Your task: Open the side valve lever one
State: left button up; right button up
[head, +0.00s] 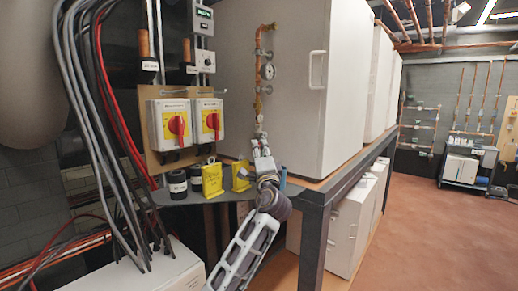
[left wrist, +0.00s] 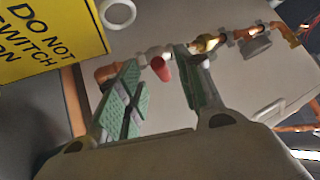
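A copper pipe (head: 258,104) with brass fittings and a gauge (head: 267,71) runs down the front of the large white unit. In the left wrist view a valve with a small red lever (left wrist: 161,69) sits on this pipe. My left gripper (head: 263,158) is at the pipe's lower end in the head view, where it hides the lever. In the left wrist view its two green-padded fingers (left wrist: 157,76) are apart, with the red lever between their tips. I cannot tell whether either finger touches it. My right gripper is in neither view.
Two yellow tags (head: 212,180) and dark cylinders (head: 177,184) stand on a small grey shelf beside my left gripper. Red rotary switches (head: 177,125) and hanging cables are to the left. A dark metal frame (head: 314,196) carries the white units (head: 345,60). Open floor lies at right.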

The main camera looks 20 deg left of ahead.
pick_arm(q)
jog(key=v, duration=0.8)
jog(key=shift+s, duration=0.3)
jog(key=shift+d, duration=0.1)
